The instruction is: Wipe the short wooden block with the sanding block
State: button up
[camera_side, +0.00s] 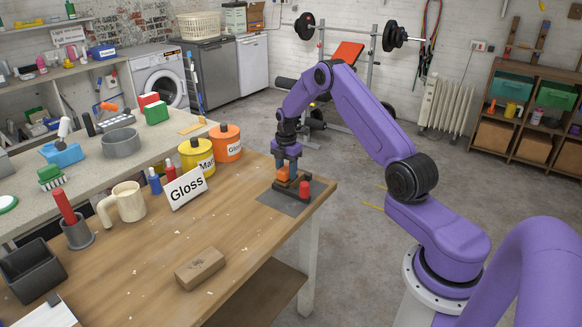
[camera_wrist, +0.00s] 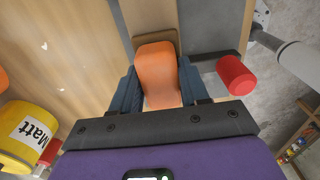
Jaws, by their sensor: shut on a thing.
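The short wooden block (camera_side: 200,268) is a brown block with dark markings, lying on the near part of the wooden table in the side view. My gripper (camera_side: 286,158) is at the far right end of the table, pointing down. It is shut on the orange grip of the sanding block (camera_side: 283,173). In the wrist view the orange grip of the sanding block (camera_wrist: 157,72) sits between both fingers of my gripper (camera_wrist: 158,90), above a brown base.
A "Gloss" sign (camera_side: 186,188), yellow tin (camera_side: 188,158), orange tin (camera_side: 226,152) and cream mug (camera_side: 126,207) are left. The tabletop between sanding block and wooden block is mostly clear, with small pale flecks.

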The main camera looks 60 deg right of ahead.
jog(key=shift+a+r, duration=0.2)
jog(key=shift+r, duration=3.9)
